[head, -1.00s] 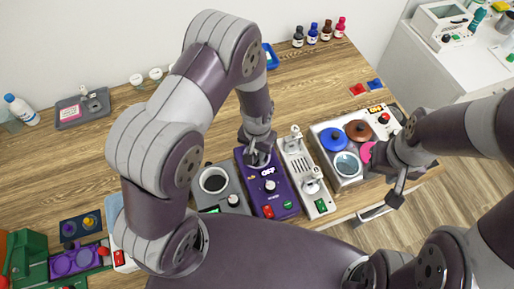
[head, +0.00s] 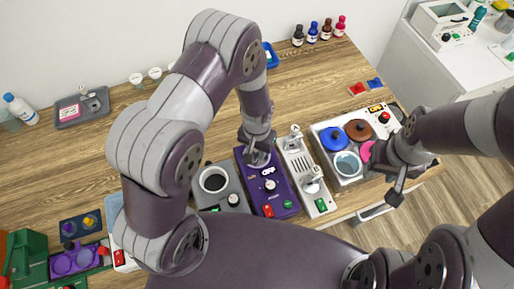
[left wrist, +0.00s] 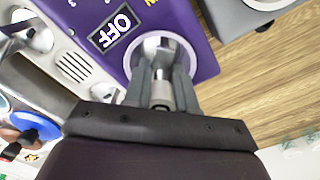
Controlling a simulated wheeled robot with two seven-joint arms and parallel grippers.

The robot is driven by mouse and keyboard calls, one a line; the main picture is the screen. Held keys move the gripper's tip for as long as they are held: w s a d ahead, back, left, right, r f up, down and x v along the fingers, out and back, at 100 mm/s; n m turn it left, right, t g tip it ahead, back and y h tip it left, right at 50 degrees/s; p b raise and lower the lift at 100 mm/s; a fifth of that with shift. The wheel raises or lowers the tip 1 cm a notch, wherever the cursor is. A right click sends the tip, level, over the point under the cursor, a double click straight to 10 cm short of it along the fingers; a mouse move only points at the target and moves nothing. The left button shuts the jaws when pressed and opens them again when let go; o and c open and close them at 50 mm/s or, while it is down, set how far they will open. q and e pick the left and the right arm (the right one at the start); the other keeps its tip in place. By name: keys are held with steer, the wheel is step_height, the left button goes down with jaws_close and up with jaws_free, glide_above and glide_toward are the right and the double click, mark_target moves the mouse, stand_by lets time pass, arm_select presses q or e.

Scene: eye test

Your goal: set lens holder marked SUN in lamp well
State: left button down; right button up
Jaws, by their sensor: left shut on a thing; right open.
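My left gripper (head: 258,158) points down over the back end of the purple box (head: 281,206), which shows OFF on its display. In the left wrist view its fingers (left wrist: 162,92) are shut on a small pale grey cylindrical grip (left wrist: 160,97), presumably part of the lens holder. The grip is over or in a pale round opening (left wrist: 150,47) in the purple box. I cannot tell whether the held thing is seated, and no SUN mark is readable. My right gripper (head: 396,192) is open at the right, beside the grey box with lids.
A grey box (head: 347,181) with blue, brown and pink round pieces stands at the right. A pale slotted unit (head: 295,159) and a grey unit with a round cup (head: 233,187) flank the purple box. A grey tray (head: 97,110) is at the back left. The middle table is clear.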

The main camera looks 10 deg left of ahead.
arm_select(q)
steer(key=shift+f, duration=0.3)
stand_by(0.5)
steer(key=c, duration=0.7)
jaws_free()
steer(key=shift+o, duration=0.4)
step_height(320, 180, up, 5)
steer(key=p, duration=0.4)
steer(key=shift+s+r, duration=0.1)
steer(key=shift+r, duration=0.1)
steer(key=shift+r+p, duration=0.45)
steer(key=shift+f, duration=0.1)
